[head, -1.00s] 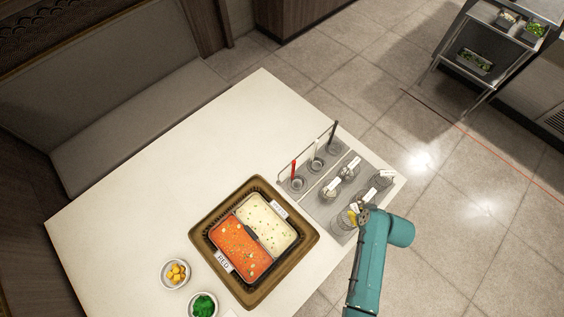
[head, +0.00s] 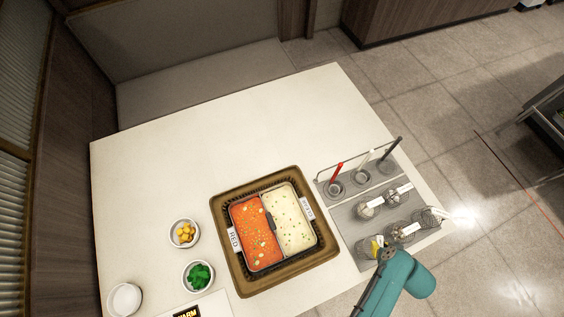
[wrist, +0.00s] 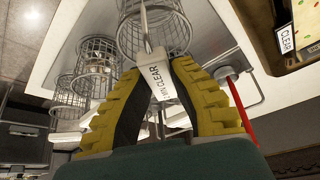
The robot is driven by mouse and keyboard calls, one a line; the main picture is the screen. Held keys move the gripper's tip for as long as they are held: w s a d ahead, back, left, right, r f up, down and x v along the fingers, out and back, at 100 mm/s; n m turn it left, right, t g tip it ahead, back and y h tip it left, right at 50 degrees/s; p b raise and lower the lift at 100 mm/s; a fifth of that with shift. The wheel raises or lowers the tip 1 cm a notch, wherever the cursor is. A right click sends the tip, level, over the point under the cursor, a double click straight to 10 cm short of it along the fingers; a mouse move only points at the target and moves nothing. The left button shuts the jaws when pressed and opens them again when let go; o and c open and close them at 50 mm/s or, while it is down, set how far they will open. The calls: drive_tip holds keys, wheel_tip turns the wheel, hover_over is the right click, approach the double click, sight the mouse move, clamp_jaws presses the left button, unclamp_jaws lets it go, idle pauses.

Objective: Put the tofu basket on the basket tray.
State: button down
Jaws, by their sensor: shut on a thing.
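My gripper (head: 378,249) has yellow-and-black fingers and is low at the near edge of the grey basket tray (head: 344,216). In the wrist view my gripper (wrist: 164,100) is shut on the handle of a wire basket (wrist: 143,38), at a white tag (wrist: 160,82) that reads "1 MIN CLEAR". The basket's contents are hard to make out, so I cannot tell whether it holds tofu. I cannot tell whether it touches the tray. Other wire baskets (head: 368,210) (head: 402,232) with white tags stand on the tray.
A two-part hot pot (head: 272,228) with red and white broth sits left of the tray in a brown frame. Behind the baskets are wells with red (head: 337,173), white and black handles. Small bowls (head: 185,233) stand at left. The table's far left (head: 220,130) is clear.

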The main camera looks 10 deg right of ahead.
drive_tip(key=shift+f, duration=0.3)
idle(0.4)
drive_tip(key=shift+c, duration=0.6)
unclamp_jaws()
wheel_tip(320, 180, up, 11)
drive_tip(key=p, duration=1)
idle(0.4)
